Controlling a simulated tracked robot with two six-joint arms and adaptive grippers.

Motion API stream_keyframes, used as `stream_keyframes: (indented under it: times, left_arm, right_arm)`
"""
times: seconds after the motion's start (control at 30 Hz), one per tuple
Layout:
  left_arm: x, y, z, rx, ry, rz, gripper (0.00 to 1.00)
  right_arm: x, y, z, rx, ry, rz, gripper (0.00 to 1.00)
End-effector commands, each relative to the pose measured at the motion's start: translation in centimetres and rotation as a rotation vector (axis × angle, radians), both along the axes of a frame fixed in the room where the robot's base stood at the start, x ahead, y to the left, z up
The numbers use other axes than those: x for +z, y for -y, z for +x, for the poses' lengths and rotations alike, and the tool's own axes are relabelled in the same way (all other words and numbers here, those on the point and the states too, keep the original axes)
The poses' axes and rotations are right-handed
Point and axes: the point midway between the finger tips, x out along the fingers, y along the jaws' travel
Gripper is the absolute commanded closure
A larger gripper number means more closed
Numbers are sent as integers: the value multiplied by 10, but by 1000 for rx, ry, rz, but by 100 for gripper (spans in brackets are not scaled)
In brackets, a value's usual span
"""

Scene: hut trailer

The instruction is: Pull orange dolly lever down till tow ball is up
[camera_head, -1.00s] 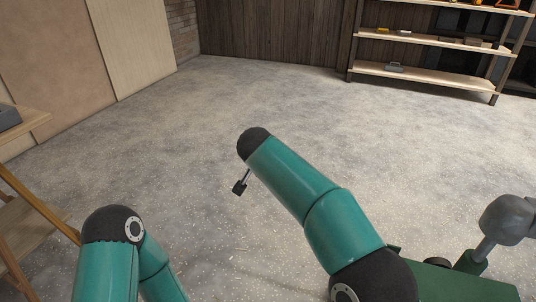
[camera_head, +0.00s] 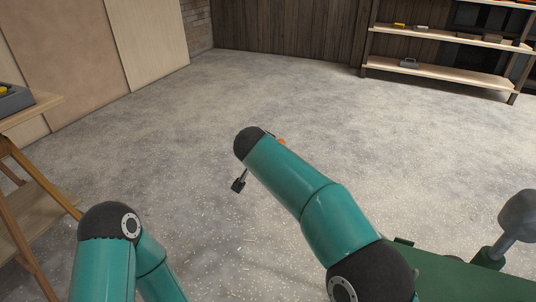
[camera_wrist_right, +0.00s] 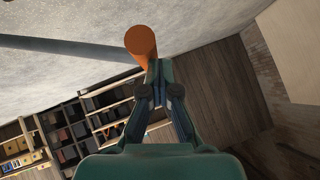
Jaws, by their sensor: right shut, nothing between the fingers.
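The orange lever grip (camera_wrist_right: 141,46) shows in the right wrist view, at the end of a grey bar (camera_wrist_right: 70,47) running to the left. In the head view only a bit of orange (camera_head: 281,142) shows past my right arm. My right gripper (camera_wrist_right: 157,68) is shut and empty, its tips beside the orange grip and overlapping its lower edge; I cannot tell whether they touch. A green dolly body (camera_head: 455,275) stands at the lower right, with a grey rounded head on a post (camera_head: 518,214) that looks like the tow ball. My left gripper is out of view.
A wooden stand (camera_head: 40,109) with a grey box (camera_head: 12,100) is at the left. Shelves (camera_head: 440,74) stand against the back wall. The concrete floor between is clear.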

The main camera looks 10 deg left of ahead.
Motion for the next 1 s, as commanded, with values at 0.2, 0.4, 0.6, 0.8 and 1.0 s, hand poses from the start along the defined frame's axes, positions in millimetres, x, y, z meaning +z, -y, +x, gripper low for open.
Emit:
stream_keyframes:
  times: [0.2,0.4,0.6,0.8,1.0]
  left_arm:
    - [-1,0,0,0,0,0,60]
    - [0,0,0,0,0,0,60]
    - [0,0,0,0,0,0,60]
    - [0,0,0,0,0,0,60]
    - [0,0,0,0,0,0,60]
  right_arm:
    - [2,-4,-28,6,-29,-12,100]
    - [31,2,-47,1,-9,-6,100]
    - [48,6,-59,-3,2,-3,100]
    - [52,7,-62,-4,6,-2,100]
    - [52,8,-61,-5,6,-2,100]
